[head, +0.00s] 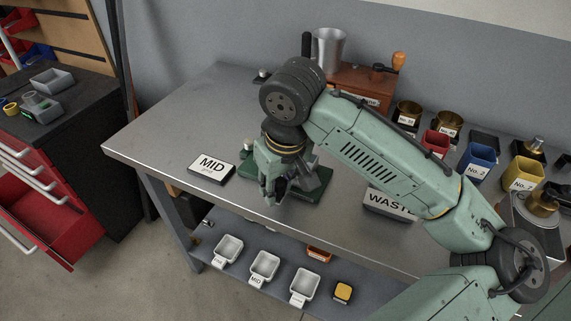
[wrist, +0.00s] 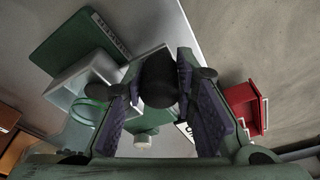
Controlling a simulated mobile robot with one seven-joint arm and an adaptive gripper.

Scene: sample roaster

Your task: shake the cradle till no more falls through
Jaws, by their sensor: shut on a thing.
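My gripper (head: 274,194) is over the front part of the table. In the wrist view its two purple-padded fingers (wrist: 163,90) are closed on a dark rounded grip (wrist: 160,78), which I take to be the cradle's handle. A green base plate (head: 312,193) lies on the table under and beside the gripper; it also shows in the wrist view (wrist: 72,48). On it is a pale grey square-walled part (wrist: 68,84) with a green ring (wrist: 90,108) near it. My arm and fingers hide most of the cradle, and I cannot see whether anything is falling through.
A dark box labelled MID (head: 212,169) stands to the left, and a WASTE box (head: 388,204) to the right. Cups and brass pots (head: 436,142) crowd the right side. White trays (head: 265,267) sit on the shelf below. The table's left end is clear.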

